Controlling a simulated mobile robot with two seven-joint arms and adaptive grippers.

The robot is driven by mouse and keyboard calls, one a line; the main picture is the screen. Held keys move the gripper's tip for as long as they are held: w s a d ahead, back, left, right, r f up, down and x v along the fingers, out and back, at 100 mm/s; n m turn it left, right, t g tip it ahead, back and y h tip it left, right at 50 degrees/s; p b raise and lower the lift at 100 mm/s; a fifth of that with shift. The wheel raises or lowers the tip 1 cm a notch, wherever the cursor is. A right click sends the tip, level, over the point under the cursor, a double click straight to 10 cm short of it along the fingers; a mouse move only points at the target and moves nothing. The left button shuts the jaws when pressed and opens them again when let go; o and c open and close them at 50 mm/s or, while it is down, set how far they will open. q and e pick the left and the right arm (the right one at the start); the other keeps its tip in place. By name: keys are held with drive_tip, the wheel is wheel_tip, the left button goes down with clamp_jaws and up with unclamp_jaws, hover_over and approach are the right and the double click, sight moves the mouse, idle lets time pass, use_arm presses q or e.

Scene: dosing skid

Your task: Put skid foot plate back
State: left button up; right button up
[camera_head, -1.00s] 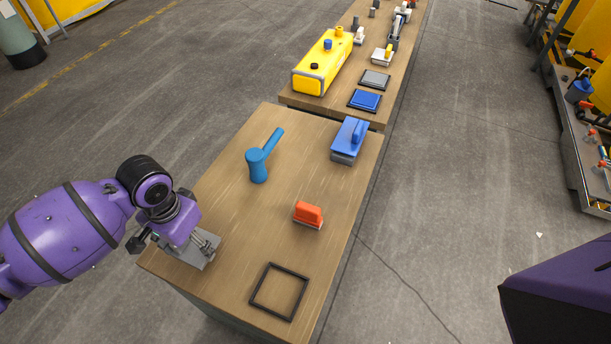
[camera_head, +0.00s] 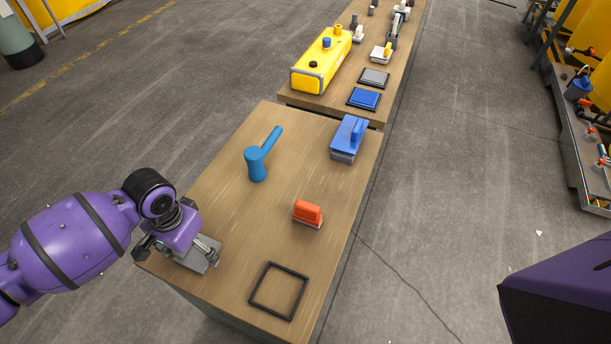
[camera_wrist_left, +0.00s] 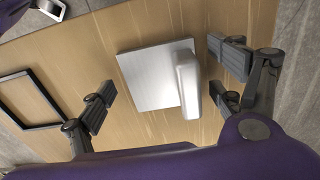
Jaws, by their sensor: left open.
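The skid foot plate (camera_wrist_left: 155,78) is a silver-grey square plate with a pale upright grip bar near its right edge in the left wrist view. It lies on the wooden table near its left front edge. In the head view the plate (camera_head: 205,262) is mostly hidden under my left gripper (camera_head: 203,250). My left gripper (camera_wrist_left: 165,85) is open, its fingers apart on either side of the plate. I see no clear contact with the plate or bar. An empty black square frame (camera_head: 278,291) lies flat on the table to the right. My right gripper is not in view.
An orange-handled block (camera_head: 307,213), a blue mallet-like tool (camera_head: 262,155) and a blue-handled block (camera_head: 349,139) stand on the same table (camera_head: 225,205). A second table behind holds a yellow box (camera_head: 321,66) and blue (camera_head: 364,98) and grey (camera_head: 374,77) framed pads.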

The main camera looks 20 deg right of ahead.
sight(195, 254)
use_arm(q)
drive_tip(key=shift+r, duration=0.1)
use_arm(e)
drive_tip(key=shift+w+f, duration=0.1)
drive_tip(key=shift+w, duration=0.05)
use_arm(q)
wheel_tip(195, 254, up, 12)
drive_tip(key=p, duration=0.2)
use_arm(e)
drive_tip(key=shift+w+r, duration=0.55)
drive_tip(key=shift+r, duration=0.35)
